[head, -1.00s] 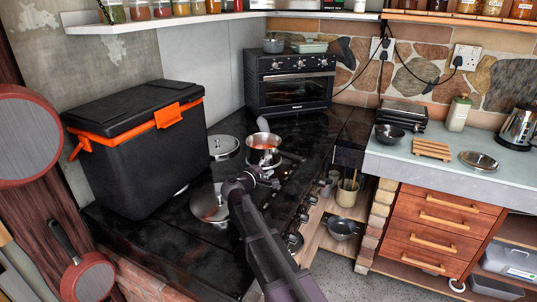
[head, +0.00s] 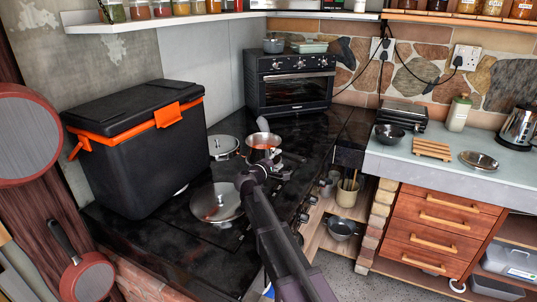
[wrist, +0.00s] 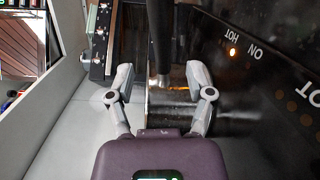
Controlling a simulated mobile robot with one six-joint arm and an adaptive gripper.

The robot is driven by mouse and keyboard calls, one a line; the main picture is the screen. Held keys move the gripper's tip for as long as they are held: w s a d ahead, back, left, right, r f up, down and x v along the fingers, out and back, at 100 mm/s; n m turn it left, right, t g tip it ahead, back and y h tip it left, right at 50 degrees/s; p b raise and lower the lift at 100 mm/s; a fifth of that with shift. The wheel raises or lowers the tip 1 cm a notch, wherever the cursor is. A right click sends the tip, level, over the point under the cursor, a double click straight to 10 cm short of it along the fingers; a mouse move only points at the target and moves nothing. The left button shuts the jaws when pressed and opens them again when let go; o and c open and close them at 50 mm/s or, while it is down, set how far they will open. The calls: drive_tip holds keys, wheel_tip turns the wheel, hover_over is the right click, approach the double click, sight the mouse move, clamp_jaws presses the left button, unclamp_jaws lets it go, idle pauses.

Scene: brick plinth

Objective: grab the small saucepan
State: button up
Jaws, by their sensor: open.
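The small saucepan (head: 263,154) stands on the black hob top near the oven, open at the top with orange-red inside. Its grey handle (head: 263,125) points up and back. My gripper (head: 258,169) is just in front of it in the head view, overlapping its lower edge. In the wrist view my gripper (wrist: 161,84) is open, its two fingers apart. A dark bar with a metallic end (wrist: 163,80), which looks like a handle, shows between the fingertips; I cannot tell whether it touches them.
A round glass lid (head: 217,202) is nearer. A black cool box (head: 140,150) is on the left, a toaster oven (head: 290,92) behind. The counter (head: 400,160) is on the right.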

sight(284, 156)
drive_tip(key=shift+x, duration=2)
drive_tip(key=shift+d+f, duration=0.1)
drive_tip(key=shift+f, duration=0.05)
clamp_jaws()
